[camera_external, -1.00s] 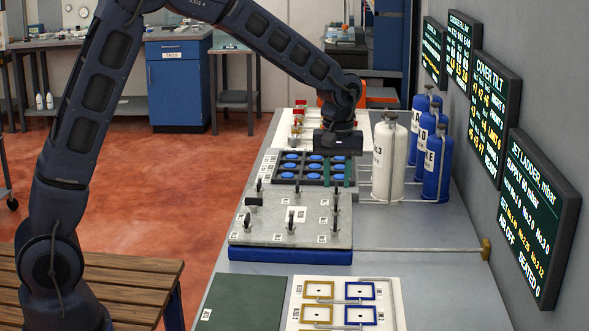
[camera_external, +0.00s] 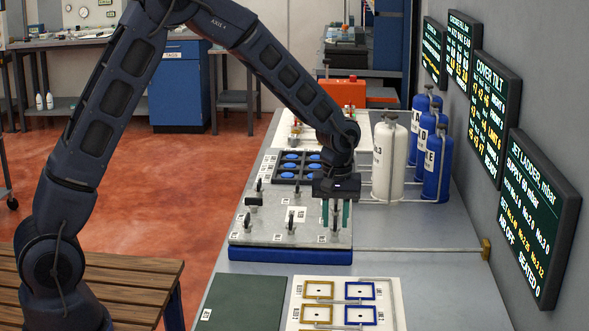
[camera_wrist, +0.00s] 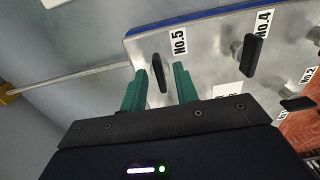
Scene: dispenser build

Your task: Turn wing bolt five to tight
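Wing bolt five (camera_wrist: 158,70) is a dark upright wing near the corner of a grey metal cover plate (camera_wrist: 199,60), beside its No.5 label (camera_wrist: 180,40). My gripper (camera_wrist: 161,84) has its two green fingers apart, one on each side of the wing, with gaps showing between. In the external view my gripper (camera_external: 337,216) points down over the front right corner of the plate (camera_external: 262,232), and its fingers largely hide bolt five. Whether the fingertips reach down to the wing's height is hard to tell.
Wing bolt four (camera_wrist: 253,53) stands to the right in the wrist view. Several other dark wing bolts stand on the plate. A tray of blue discs (camera_external: 282,178) lies behind it. White (camera_external: 389,160) and blue bottles (camera_external: 438,165) stand at the back right. A thin rod (camera_external: 420,249) runs right from the plate.

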